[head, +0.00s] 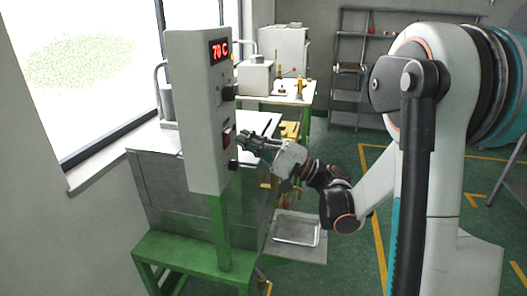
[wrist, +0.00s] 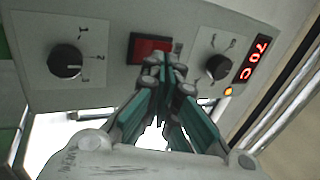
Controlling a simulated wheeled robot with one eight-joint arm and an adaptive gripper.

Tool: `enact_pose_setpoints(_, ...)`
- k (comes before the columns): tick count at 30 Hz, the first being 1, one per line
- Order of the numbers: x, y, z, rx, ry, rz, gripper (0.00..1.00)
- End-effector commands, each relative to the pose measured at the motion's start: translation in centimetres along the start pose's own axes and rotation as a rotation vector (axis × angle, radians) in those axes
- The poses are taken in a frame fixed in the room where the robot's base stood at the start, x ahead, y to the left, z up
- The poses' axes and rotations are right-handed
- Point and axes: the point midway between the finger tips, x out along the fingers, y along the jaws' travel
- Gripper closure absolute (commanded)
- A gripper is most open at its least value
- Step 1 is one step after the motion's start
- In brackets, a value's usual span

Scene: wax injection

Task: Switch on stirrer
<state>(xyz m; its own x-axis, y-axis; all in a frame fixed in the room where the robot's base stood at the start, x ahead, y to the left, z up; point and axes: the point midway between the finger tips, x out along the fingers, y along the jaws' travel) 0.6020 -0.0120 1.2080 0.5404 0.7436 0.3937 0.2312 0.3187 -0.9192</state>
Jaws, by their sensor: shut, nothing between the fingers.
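A grey control box (head: 197,120) stands upright on a green post beside the tank. Its panel carries a red rocker switch (wrist: 148,46), a black knob (wrist: 66,61) with numbered marks, and another black knob (wrist: 217,67) beside the red 70 C display (wrist: 255,57). In the head view, the red switch (head: 228,136) sits between the two knobs. My gripper (head: 245,139) is shut and empty at the panel. In the wrist view, its fingertips (wrist: 168,70) overlap the lower right of the red switch; I cannot tell whether they touch it. No label naming the stirrer is readable.
A metal tank (head: 165,190) stands on a green frame (head: 190,252) behind the box. A tray (head: 297,228) lies low to the right. A bench with machines (head: 283,50) and a shelf (head: 350,70) stand farther back. Green floor is open at the right.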

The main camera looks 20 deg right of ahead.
Motion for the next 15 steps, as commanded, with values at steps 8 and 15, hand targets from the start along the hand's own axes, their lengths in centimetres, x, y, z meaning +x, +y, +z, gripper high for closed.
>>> enact_pose_setpoints(8, 1.44, -0.01, -0.01, -0.001, 0.000, 0.000, 1.00)
enact_pose_setpoints(15, 1.44, -0.03, -0.02, -0.001, 0.000, 0.000, 1.00)
